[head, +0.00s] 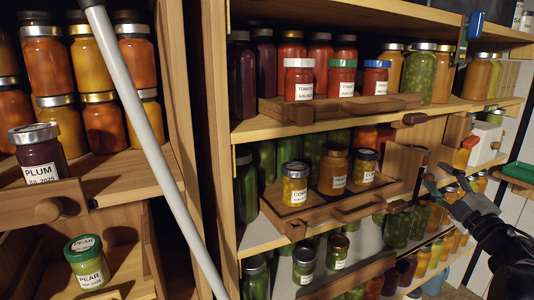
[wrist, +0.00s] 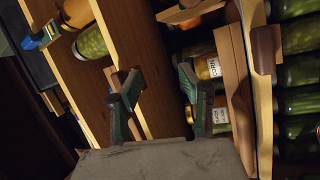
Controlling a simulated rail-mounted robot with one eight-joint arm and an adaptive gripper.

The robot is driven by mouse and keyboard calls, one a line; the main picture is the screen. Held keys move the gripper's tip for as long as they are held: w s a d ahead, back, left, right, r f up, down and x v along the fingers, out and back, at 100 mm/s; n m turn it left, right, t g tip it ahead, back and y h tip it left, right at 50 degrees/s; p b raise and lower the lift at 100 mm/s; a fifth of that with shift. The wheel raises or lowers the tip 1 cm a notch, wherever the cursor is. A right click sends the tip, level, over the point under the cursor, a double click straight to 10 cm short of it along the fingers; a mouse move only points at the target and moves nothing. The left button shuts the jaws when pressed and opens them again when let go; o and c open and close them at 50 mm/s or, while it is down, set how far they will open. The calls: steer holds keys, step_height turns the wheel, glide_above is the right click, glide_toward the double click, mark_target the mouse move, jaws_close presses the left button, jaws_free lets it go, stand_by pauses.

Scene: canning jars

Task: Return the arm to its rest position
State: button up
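My gripper (head: 438,176) is at the right of the head view, in front of the right end of the middle shelf. In the wrist view my gripper (wrist: 155,75) has its two green-grey fingers spread apart, with nothing between them. Brown shelf wood lies behind the gap. My dark arm comes in from the lower right of the head view. The fingers look apart from the jars, though the exact distance to the shelf is hard to tell.
A middle tray (head: 292,228) holds several labelled jars, and an upper tray (head: 270,107) holds three tomato jars. A plum jar (head: 39,160) and a green-lidded pear jar (head: 87,262) stand at left. A grey pole (head: 150,135) crosses the view. A white box (head: 484,143) stands at right.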

step_height(320, 180, up, 4)
steer(key=s+a+f+m+g+h, duration=0.1)
steer(key=s+a+m+g+h, duration=0.15)
steer(key=m+h, duration=0.7)
steer(key=s+a+f+m+g+y, duration=0.7)
steer(key=s+a+f+g, duration=0.4)
steer(key=s+a+f, duration=0.8)
step_height(320, 180, up, 18)
steer(key=s+a+p, duration=0.1)
steer(key=a+p, duration=0.1)
steer(key=p, duration=1.4)
steer(key=shift+f, duration=0.1)
steer(key=shift+c, duration=0.3)
